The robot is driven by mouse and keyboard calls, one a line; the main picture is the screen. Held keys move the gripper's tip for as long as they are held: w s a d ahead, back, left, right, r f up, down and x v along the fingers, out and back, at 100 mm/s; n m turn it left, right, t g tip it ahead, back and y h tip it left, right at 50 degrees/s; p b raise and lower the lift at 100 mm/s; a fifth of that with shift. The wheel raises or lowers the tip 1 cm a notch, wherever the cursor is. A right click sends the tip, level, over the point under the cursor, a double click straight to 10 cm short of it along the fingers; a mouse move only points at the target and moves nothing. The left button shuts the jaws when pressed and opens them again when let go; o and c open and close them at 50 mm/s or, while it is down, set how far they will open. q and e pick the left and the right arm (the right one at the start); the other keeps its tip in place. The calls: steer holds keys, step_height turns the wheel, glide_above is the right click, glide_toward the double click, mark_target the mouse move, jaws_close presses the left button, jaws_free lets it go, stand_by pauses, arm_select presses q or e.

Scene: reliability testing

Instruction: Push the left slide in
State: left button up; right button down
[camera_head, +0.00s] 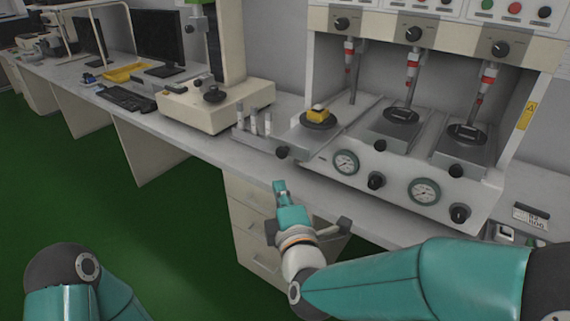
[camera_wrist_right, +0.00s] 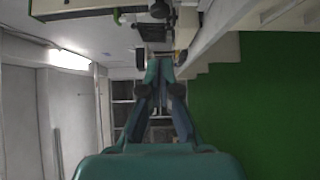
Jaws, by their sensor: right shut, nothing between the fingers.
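The left slide (camera_head: 292,139) of the test machine is a grey plate with a black knob (camera_head: 282,152) at its front. It sticks out further than the middle slide (camera_head: 390,134) and the right slide (camera_head: 462,152). A yellow block (camera_head: 318,115) sits on the slide's black disc. My right gripper (camera_head: 279,187) is shut and empty, in front of the bench edge, apart from the knob and below it in the picture. Its closed fingers also show in the right wrist view (camera_wrist_right: 160,66), where I cannot make out the slide. My left gripper is out of view.
Small vials (camera_head: 254,122) stand to the left of the slide. A cream instrument (camera_head: 215,101) stands further left. Gauges (camera_head: 345,162) and knobs line the machine's front. Drawers (camera_head: 262,220) are under the bench. The green floor (camera_head: 120,190) in front is clear.

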glide_toward(281, 154)
steer(key=w+a, duration=0.3)
steer(key=shift+w+d+p, duration=0.25)
steer(key=shift+w, duration=0.25)
steer(key=shift+w+d+p, duration=0.2)
steer(key=shift+w+d, duration=0.1)
steer(key=shift+w, duration=0.25)
steer(key=shift+w+d, duration=0.25)
steer(key=shift+w, duration=0.2)
